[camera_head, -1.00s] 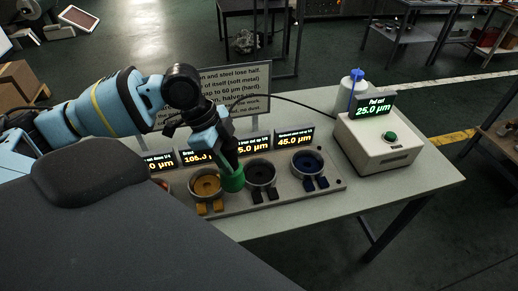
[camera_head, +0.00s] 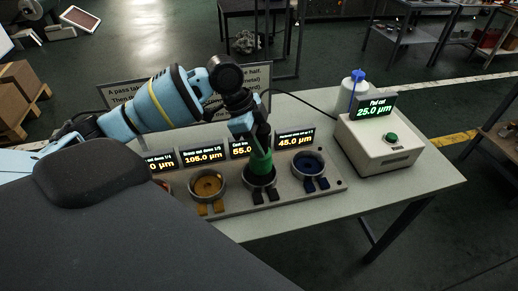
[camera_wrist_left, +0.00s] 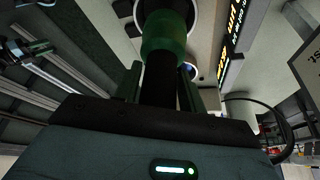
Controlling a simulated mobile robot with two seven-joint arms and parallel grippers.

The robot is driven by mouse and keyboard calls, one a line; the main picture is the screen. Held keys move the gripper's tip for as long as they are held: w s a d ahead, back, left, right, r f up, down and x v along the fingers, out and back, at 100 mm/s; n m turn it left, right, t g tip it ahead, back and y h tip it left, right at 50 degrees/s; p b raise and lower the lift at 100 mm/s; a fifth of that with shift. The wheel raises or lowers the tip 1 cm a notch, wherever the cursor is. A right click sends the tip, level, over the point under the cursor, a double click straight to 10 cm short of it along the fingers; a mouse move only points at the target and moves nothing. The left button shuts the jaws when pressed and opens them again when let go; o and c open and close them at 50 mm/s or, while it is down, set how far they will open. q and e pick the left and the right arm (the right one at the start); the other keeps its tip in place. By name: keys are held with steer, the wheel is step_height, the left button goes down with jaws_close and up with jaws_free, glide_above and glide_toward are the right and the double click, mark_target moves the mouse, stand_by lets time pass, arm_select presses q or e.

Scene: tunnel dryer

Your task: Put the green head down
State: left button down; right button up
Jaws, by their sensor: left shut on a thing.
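The green head (camera_head: 261,163) is a green cylinder held by my left gripper (camera_head: 256,148), whose arm comes in from the left. Its lower end is at the dark round cup (camera_head: 259,181), third from the left on the grey base. I cannot tell whether it touches the cup. In the left wrist view the green head (camera_wrist_left: 163,38) is between the shut jaws (camera_wrist_left: 172,85), with a round rim beyond it. My right gripper does not show.
An orange cup (camera_head: 207,186) is to the left and a blue cup (camera_head: 308,164) to the right, with small displays behind. A white box (camera_head: 380,145) with a green button and a bottle (camera_head: 353,91) stand at right. A sign (camera_head: 285,107) stands behind. The table's front right is clear.

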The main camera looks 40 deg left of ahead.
arm_select(q)
steer(key=shift+f, duration=1.45)
steer(key=shift+f, duration=0.1)
steer(key=c, duration=0.8)
jaws_free()
steer(key=shift+s+f, duration=0.15)
steer(key=v, duration=1.2)
steer(key=shift+p, duration=0.35)
